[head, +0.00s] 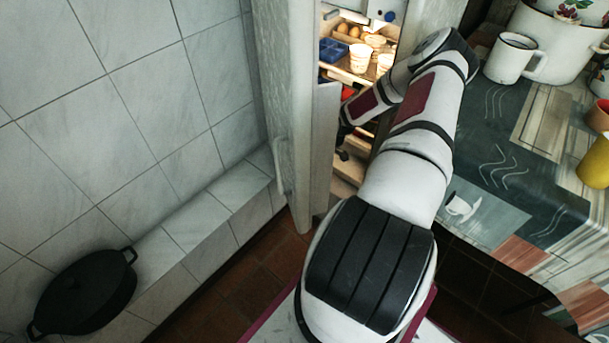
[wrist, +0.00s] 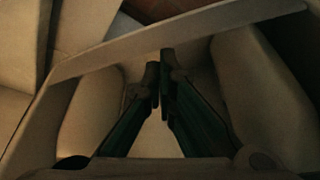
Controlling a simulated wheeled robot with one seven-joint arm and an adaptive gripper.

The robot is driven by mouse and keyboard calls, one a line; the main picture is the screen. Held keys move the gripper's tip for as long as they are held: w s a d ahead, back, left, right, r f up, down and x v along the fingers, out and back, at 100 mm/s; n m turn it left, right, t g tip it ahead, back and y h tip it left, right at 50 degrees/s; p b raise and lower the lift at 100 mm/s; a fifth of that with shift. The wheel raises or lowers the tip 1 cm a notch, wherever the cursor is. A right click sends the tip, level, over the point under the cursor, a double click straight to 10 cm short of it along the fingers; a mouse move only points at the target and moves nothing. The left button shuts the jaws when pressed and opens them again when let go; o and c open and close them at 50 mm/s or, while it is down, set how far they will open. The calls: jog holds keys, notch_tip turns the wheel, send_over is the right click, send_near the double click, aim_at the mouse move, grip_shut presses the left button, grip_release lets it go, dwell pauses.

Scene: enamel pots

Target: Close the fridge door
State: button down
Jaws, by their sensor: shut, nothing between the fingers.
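The fridge door (head: 302,110) stands open at the left of the lit fridge interior (head: 352,66), seen nearly edge-on in the head view. A pale handle (head: 280,168) is on its outer, left side. My arm reaches over to the door's inner side. My gripper (head: 343,145) shows only as a small dark part there, beside the door's inner face; whether it touches the door cannot be told. In the wrist view my gripper (wrist: 160,78) has its dark green fingers shut and empty. Pale curved surfaces surround them, dim and hard to name.
A tiled wall and ledge (head: 205,215) run along the left, with a black pot (head: 85,293) on the ledge. A counter (head: 515,150) at right holds a white mug (head: 511,58) and a large enamel pot (head: 550,42). Eggs and cups stand inside the fridge.

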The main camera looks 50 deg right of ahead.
jog(key=shift+s+d, duration=0.1)
jog(key=shift+d, duration=0.4)
